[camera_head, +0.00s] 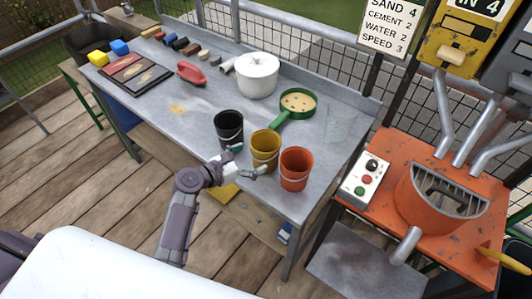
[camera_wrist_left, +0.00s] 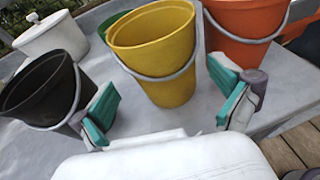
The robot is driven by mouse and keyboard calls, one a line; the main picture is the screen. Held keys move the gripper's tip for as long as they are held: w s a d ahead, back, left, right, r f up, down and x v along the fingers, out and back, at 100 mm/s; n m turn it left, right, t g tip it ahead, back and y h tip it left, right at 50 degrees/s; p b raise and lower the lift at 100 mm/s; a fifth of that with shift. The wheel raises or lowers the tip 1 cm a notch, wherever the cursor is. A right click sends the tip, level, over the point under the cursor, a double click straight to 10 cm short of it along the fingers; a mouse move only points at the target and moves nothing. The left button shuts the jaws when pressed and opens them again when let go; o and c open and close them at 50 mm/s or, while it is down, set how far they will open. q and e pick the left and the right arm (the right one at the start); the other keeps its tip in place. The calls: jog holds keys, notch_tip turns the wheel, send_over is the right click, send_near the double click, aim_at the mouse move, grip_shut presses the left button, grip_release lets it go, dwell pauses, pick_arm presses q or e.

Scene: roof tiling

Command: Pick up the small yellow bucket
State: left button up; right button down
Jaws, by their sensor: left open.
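The small yellow bucket (camera_head: 265,151) stands upright on the grey table, between a black bucket (camera_head: 229,128) and an orange bucket (camera_head: 295,169). My left gripper (camera_head: 246,161) is at the table's front edge, close in front of the yellow bucket. In the left wrist view the yellow bucket (camera_wrist_left: 165,62) stands ahead, with its grey handle hanging across its front. The left gripper (camera_wrist_left: 168,107) is open there, its teal-padded fingers spread to either side of the bucket's lower part. I cannot tell whether either finger touches a bucket. My right gripper is not in view.
The black bucket (camera_wrist_left: 43,92) is close by the left finger and the orange bucket (camera_wrist_left: 243,25) is behind the right finger. A green pan (camera_head: 297,104) and white pot (camera_head: 257,75) stand behind. An orange mixer (camera_head: 441,196) stands at right.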

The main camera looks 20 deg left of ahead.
aim_at(275, 146)
pick_arm(q)
jog(key=shift+w+d, duration=0.3)
jog(key=shift+w, duration=0.15)
jog(key=x, duration=0.3)
jog(key=shift+w+d+r+p, duration=0.1)
jog(key=shift+w+d+p, duration=0.15)
jog(key=shift+w+p, duration=0.1)
jog(key=shift+w+d, duration=0.25)
jog(key=shift+w, duration=0.1)
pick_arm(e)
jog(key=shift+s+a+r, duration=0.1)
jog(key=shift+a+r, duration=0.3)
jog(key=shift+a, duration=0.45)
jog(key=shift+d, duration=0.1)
pick_arm(q)
jog(key=shift+s, duration=0.1)
jog(key=c, duration=0.8)
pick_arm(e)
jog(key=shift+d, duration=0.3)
pick_arm(q)
jog(key=shift+c, duration=0.2)
